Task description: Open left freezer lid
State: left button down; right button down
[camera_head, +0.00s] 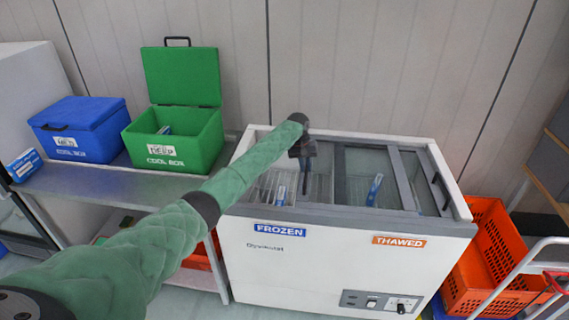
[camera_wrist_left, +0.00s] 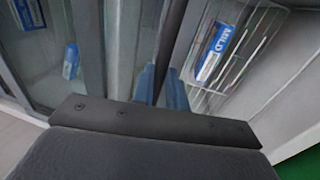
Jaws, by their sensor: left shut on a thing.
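The white chest freezer (camera_head: 262,262) has a blue FROZEN label on the left and an orange THAWED label on the right. It has glass lids in dark frames. My left gripper (camera_head: 304,178) reaches over the freezer's left part. In the left wrist view, its blue fingers (camera_wrist_left: 161,88) are shut on the dark handle bar (camera_wrist_left: 172,42) of the left lid (camera_wrist_left: 122,40). To the right of that bar, a wire basket with a blue-and-white MILD pack (camera_wrist_left: 213,52) shows uncovered. The arm and gripper hide part of the lid edge in the head view. My right gripper is out of view.
A closed blue box (camera_head: 98,112) and a green cool box (camera_head: 184,140) with its lid up stand on a grey table (camera_head: 105,183) left of the freezer. Orange crates (camera_head: 490,250) stand to the right. A wall is close behind the freezer.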

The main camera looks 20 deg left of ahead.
pick_arm(q)
send_over(320, 180)
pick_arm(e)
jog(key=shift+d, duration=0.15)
pick_arm(q)
jog(key=shift+a, duration=0.1)
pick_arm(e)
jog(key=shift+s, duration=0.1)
pick_arm(q)
jog(key=c, duration=1.4)
grip_release()
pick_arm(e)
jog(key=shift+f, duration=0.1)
